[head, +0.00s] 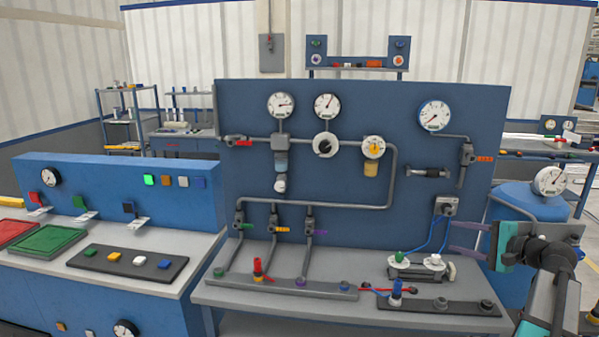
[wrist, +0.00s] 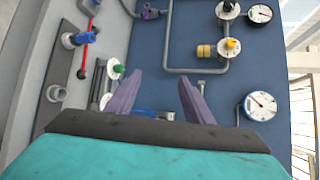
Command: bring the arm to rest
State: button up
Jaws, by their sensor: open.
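My gripper (head: 468,238) is at the right of the head view, in front of the right edge of the blue panel. Its two purple fingers are apart with nothing between them. In the wrist view my gripper (wrist: 158,92) also shows open, its fingers pointing towards the blue panel (wrist: 195,40). My arm comes in from the lower right of the head view.
The blue panel (head: 310,170) carries gauges, pipes and valves above a grey bench (head: 225,292). A black strip with a blue fitting (head: 396,290) lies on the bench. A blue tank (head: 520,200) with a gauge stands behind my arm. A blue console (head: 110,190) stands left.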

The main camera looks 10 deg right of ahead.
jog(key=w+a+f+n+g+y, duration=0.15)
jog(key=w+a+f, duration=0.35)
jog(key=a+f, duration=0.7)
jog(key=s+a+f+n+g+y, duration=0.1)
jog(key=s+a+f+g, duration=0.15)
jog(key=a+f, duration=0.7)
jog(key=s+a+f+n+g+y, duration=0.1)
jog(key=s+a+f+g, duration=0.15)
jog(key=a+f, duration=0.7)
jog(key=s+a+f+n+g, duration=0.15)
jog(key=a+f+g, duration=0.25)
jog(key=a+f, duration=0.5)
jog(key=s+a+f+n+g+h, duration=0.1)
jog(key=s+a+f+n+g, duration=0.15)
jog(key=s+a+f, duration=0.5)
jog(key=s+a+f+n+g+h, duration=0.2)
jog(key=s+f+g, duration=0.2)
jog(key=s+f, duration=0.75)
jog(key=s+d+f+n+g+h, duration=0.2)
jog(key=s+f+n+h, duration=0.1)
jog(key=s, duration=1)
jog(key=s+d+n+h, duration=0.2)
jog(key=d+n+h, duration=0.1)
jog(key=d, duration=0.3)
jog(key=shift+s+f+n+b, duration=0.3)
jog(key=shift+s+f+n, duration=0.1)
jog(key=shift+n, duration=0.25)
